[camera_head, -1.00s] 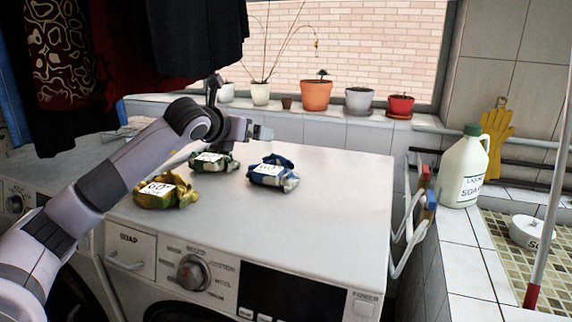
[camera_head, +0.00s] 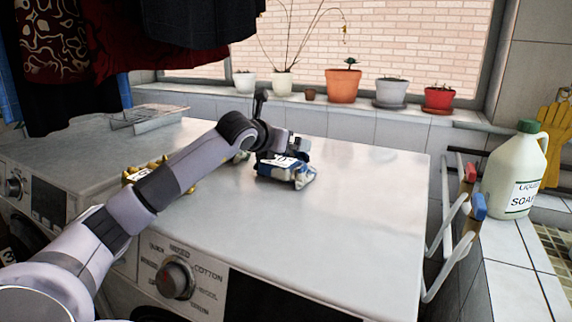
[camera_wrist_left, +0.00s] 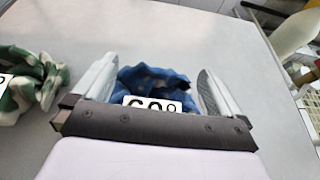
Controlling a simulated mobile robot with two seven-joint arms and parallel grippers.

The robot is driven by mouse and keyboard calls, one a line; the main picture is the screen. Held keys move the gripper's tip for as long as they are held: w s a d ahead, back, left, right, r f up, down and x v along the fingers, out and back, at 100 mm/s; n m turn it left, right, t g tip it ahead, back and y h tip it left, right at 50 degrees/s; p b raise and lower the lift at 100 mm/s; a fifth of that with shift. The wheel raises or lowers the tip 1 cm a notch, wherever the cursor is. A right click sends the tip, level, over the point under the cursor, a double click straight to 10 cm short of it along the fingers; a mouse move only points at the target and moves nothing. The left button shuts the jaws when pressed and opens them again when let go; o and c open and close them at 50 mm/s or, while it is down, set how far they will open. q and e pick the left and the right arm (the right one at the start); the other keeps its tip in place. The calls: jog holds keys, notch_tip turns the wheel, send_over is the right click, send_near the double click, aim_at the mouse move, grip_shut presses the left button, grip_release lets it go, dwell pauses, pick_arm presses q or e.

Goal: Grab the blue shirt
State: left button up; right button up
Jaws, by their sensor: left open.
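My left gripper (camera_head: 297,148) is at the shirt's far upper side in the head view. In the wrist view my left gripper (camera_wrist_left: 155,85) is open, with one finger on each side of the shirt. I cannot tell whether the fingers touch it. My right gripper is not in view.
The white machine top (camera_head: 350,215) is clear to the right. A rack (camera_head: 447,225) and soap jug (camera_head: 515,170) stand at right.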

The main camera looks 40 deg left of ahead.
pick_arm(q)
jog(key=shift+p+x, duration=0.45)
jog(key=shift+x, duration=1.45)
jog(key=shift+f, duration=0.2)
jog(key=c, duration=0.8)
jog(key=shift+a, duration=0.1)
jog(key=shift+c, duration=0.3)
jog(key=shift+r, duration=0.1)
